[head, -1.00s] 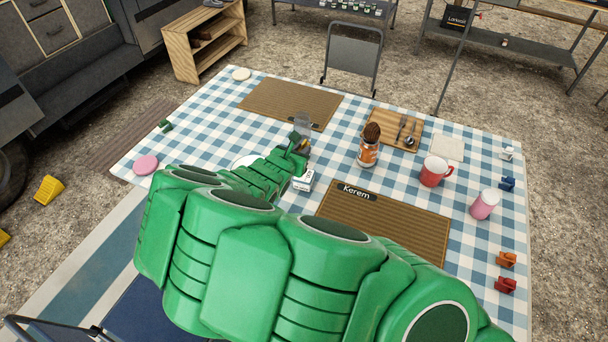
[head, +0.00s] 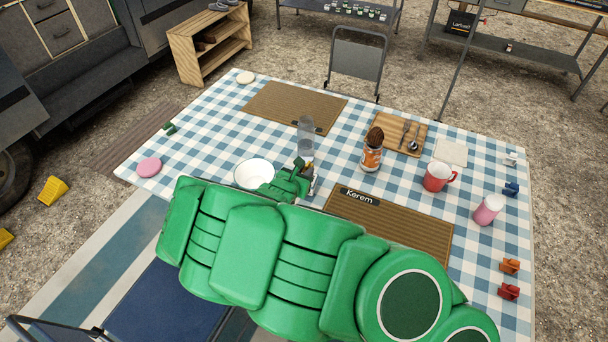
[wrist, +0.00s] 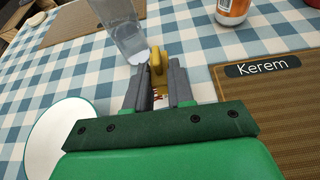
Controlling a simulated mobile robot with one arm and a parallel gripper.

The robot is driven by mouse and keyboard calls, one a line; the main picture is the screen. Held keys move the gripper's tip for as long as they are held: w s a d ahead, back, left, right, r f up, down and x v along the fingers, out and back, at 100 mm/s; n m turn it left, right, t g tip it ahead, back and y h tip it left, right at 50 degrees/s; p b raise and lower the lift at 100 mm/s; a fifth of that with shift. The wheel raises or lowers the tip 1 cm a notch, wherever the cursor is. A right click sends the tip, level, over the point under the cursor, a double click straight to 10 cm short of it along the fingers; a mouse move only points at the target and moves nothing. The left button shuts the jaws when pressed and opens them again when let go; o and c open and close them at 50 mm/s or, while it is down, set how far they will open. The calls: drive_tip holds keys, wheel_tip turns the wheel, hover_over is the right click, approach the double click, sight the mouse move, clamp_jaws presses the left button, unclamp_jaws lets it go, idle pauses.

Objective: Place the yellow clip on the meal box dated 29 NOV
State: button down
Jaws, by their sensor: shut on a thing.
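My gripper (wrist: 158,80) is shut on the yellow clip (wrist: 158,62), which stands up between the grey fingertips in the wrist view. In the head view my gripper (head: 300,172) is low over the middle of the table, right of the white bowl. A sliver of something white and red (wrist: 159,97) shows between the fingers. My arm and gripper hide most of that spot, so I cannot read a date or tell whether the clip touches a box.
A clear tumbler (head: 306,135) stands just beyond my gripper. The white bowl (head: 254,173) is to its left and the Kerem placemat (head: 395,225) to its right. An orange-labelled jar (head: 371,158) and a red mug (head: 437,177) stand farther right. Several coloured clips (head: 509,266) line the right edge.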

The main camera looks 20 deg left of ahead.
drive_tip(key=shift+f, duration=0.6)
drive_tip(key=shift+f, duration=0.1)
drive_tip(key=c, duration=1)
unclamp_jaws()
drive_tip(key=shift+s+r, duration=0.2)
drive_tip(key=shift+v, duration=5.8)
